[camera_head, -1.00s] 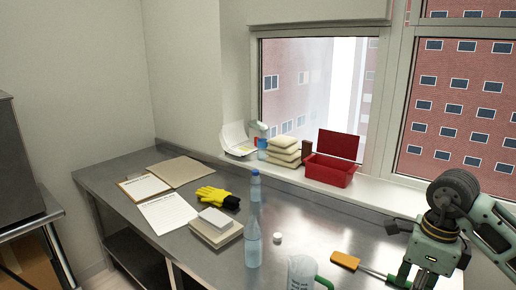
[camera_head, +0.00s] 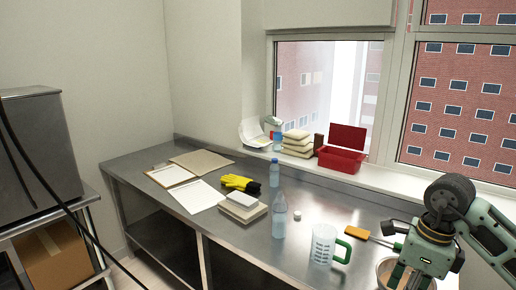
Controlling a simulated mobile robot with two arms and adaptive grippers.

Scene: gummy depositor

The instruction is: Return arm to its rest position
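My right arm (camera_head: 445,215) comes in from the right edge in the head view. Its gripper (camera_head: 408,280) points down over the right end of the steel counter (camera_head: 255,243), at a metal bowl (camera_head: 384,268). The fingers are partly cut off by the bottom edge, so I cannot tell whether they are open or shut. My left gripper is not in view.
On the counter stand a measuring jug (camera_head: 323,244) with a green handle, two clear bottles (camera_head: 279,215), a white cap (camera_head: 297,215), an orange-handled tool (camera_head: 357,233), yellow gloves (camera_head: 237,182) and papers (camera_head: 195,196). A red box (camera_head: 340,159) sits on the sill.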

